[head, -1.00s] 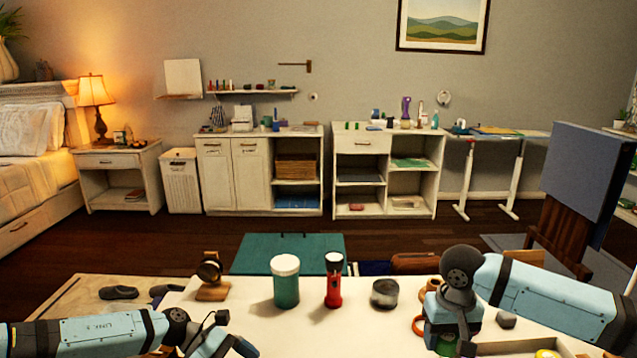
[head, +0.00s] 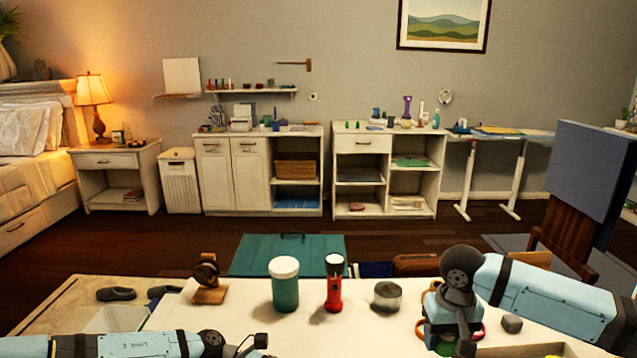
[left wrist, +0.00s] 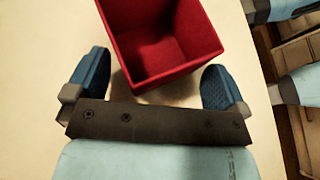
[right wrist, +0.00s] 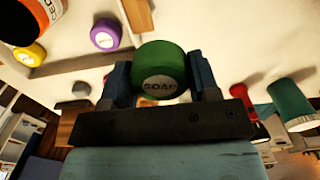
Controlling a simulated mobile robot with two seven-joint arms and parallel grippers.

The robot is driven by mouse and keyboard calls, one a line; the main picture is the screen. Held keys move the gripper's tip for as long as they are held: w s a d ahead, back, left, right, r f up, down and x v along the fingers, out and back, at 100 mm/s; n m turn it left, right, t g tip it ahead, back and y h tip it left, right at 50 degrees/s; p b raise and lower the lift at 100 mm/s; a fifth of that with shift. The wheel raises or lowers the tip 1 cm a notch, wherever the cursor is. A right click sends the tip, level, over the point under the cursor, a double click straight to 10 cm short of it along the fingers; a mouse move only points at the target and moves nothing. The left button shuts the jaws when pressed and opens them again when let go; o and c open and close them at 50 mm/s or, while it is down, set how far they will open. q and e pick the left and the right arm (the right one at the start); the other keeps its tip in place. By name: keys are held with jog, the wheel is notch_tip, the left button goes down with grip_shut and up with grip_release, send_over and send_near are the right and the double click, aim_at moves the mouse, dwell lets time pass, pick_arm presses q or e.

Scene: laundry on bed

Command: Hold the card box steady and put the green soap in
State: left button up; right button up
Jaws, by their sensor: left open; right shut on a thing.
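The card box is a red, open-topped box (left wrist: 160,82) in the left wrist view, its opening facing the camera. My left gripper (left wrist: 156,76) is open, with its blue fingers on either side of the box's near end; I see gaps and no clear contact. In the head view, only part of the left hand (head: 243,346) shows at the bottom edge and the box is out of sight. The green soap (right wrist: 160,64), a round puck lettered SOAP, is shut between the fingers of my right gripper (right wrist: 160,78). The right gripper (head: 450,346) is over the table's right part in the head view.
A green jar (head: 285,288), red flashlight (head: 333,287), grey tin (head: 386,297) and wooden stand (head: 209,291) stand along the table's far side. Purple (right wrist: 105,34) and yellow (right wrist: 30,54) pucks lie near wooden dividers. The white table's middle (head: 340,335) is clear.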

pick_arm(q)
jog(key=shift+s+d+f, duration=0.15)
jog(key=shift+d+f, duration=0.1)
jog(key=shift+d, duration=0.15)
jog(key=c, duration=0.4)
dwell(0.9)
